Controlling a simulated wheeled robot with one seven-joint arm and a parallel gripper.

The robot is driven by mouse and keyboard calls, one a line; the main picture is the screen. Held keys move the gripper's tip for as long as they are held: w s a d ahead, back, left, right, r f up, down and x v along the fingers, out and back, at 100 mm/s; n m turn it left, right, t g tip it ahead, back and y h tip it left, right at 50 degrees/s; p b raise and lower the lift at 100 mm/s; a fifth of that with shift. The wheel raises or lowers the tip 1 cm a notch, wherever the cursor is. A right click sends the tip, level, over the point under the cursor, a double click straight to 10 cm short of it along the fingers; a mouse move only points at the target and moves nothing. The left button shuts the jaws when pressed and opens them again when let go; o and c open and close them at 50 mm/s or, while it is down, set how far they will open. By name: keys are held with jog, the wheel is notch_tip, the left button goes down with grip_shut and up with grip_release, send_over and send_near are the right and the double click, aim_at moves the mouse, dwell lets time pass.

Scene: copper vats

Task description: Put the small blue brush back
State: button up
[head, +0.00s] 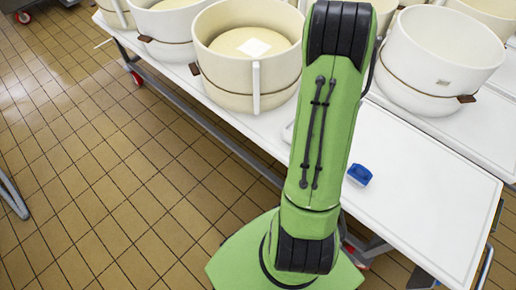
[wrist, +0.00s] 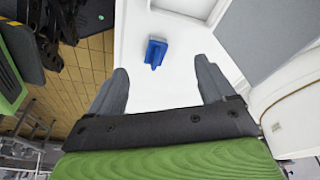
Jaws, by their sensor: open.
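The small blue brush (head: 360,174) lies on the white table (head: 420,190), just right of my green arm in the head view. In the wrist view the blue brush (wrist: 156,53) lies on the white surface, beyond my fingertips and roughly between them. My gripper (wrist: 165,75) is open, with its two grey fingers wide apart and nothing between them. A gap shows between the fingers and the brush. In the head view my gripper is hidden behind my arm.
Large cream vats stand on the table, one left of my arm (head: 240,60) and one right (head: 440,55). The table's front right part is clear around the brush. Tiled floor (head: 90,180) lies to the left.

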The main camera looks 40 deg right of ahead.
jog(key=w+a+r+n+t, duration=0.2)
jog(key=w+a+r+n, duration=0.1)
jog(key=a+r+n, duration=0.5)
jog(key=w+a+r+n+t, duration=0.2)
jog(key=w+a+r+n, duration=0.15)
jog(key=a+r, duration=0.45)
jog(key=s+a+r+n+t, duration=0.1)
jog(key=s+a+n+t, duration=0.1)
jog(key=s+a+n, duration=0.3)
jog(key=s+a+r+n+t+y, duration=0.1)
jog(key=s+a+n, duration=0.3)
jog(key=a+n, duration=0.7)
jog(key=shift+s+a+r+t+y, duration=0.35)
jog(key=shift+a+t, duration=0.25)
jog(key=shift+a, duration=0.55)
